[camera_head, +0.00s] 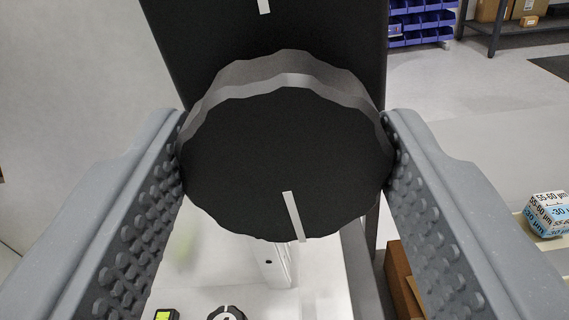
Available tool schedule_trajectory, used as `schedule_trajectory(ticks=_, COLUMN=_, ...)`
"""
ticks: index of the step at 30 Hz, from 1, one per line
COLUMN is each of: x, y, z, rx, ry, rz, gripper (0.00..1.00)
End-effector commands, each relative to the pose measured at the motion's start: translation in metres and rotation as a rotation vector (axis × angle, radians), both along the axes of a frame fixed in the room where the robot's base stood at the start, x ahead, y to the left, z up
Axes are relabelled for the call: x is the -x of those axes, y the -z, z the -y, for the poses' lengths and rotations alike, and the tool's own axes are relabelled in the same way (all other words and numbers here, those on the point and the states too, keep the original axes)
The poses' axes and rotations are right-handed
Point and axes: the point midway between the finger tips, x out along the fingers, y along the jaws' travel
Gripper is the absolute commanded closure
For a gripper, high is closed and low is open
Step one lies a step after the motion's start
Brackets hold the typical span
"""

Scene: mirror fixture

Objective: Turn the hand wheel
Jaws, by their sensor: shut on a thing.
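The hand wheel (285,155) is a round black knob with a scalloped grey rim, in the middle of the view. A white mark on its face sits low, just right of centre, and tilts slightly. Behind the wheel is a black panel (265,35) with a white mark near its top edge. My gripper (287,145) has one grey, studded finger on each side of the wheel, and it is shut on the wheel's left and right edges. The wheel hides the shaft behind it.
A black cylinder part (226,313) and a small device with a green screen (165,315) show at the bottom edge. A white printed block (547,213) lies at right. A brown box (401,280) is below right. Blue bins (420,22) stand far back.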

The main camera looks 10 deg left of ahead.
Motion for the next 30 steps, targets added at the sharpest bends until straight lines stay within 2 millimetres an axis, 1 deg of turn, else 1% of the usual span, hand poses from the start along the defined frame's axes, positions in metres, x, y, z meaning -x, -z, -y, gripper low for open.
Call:
schedule_trajectory(ticks=1, x=0.0003, y=0.0031, z=-0.0009, rx=-0.011, ry=-0.001, rz=-0.007, gripper=0.71)
schedule_trajectory(ticks=16, x=0.0, y=0.0021, z=-0.0008, rx=-0.028, ry=-0.002, rz=-0.005, gripper=0.71)
schedule_trajectory(ticks=17, x=-0.0001, y=0.0019, z=-0.0007, rx=-0.028, ry=-0.002, rz=-0.005, gripper=0.46)
schedule_trajectory(ticks=18, x=-0.0001, y=0.0018, z=-0.0007, rx=-0.028, ry=-0.001, rz=-0.004, gripper=0.35)
schedule_trajectory(ticks=19, x=-0.0001, y=0.0015, z=-0.0006, rx=-0.028, ry=-0.001, rz=-0.004, gripper=0.27)
schedule_trajectory(ticks=30, x=0.0025, y=0.0003, z=0.0004, rx=-0.028, ry=0.0, rz=-0.001, gripper=0.27)
